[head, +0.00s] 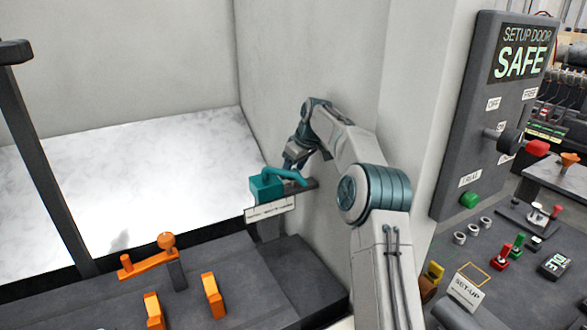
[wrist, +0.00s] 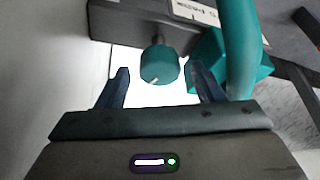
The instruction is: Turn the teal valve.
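A teal block (head: 266,188) with a curved teal handle (head: 288,174) sits on a dark bracket above a white label. In the wrist view, a round teal knob (wrist: 158,65) on a short stem shows below the dark bracket, with the teal block (wrist: 205,68) and thick curved handle (wrist: 240,45) to its right. I cannot tell which teal part is the valve. My gripper (wrist: 159,72) is open, with the knob between its fingers in the picture; contact cannot be made out. In the head view, my gripper (head: 291,160) is close behind the handle, its fingers partly hidden.
A pale wall (head: 310,60) stands close behind my arm. Orange levers (head: 150,262) stand on the dark bench at lower left. A control panel (head: 490,110) with a red knob and green button is at right. A white marbled surface (head: 140,170) lies open at left.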

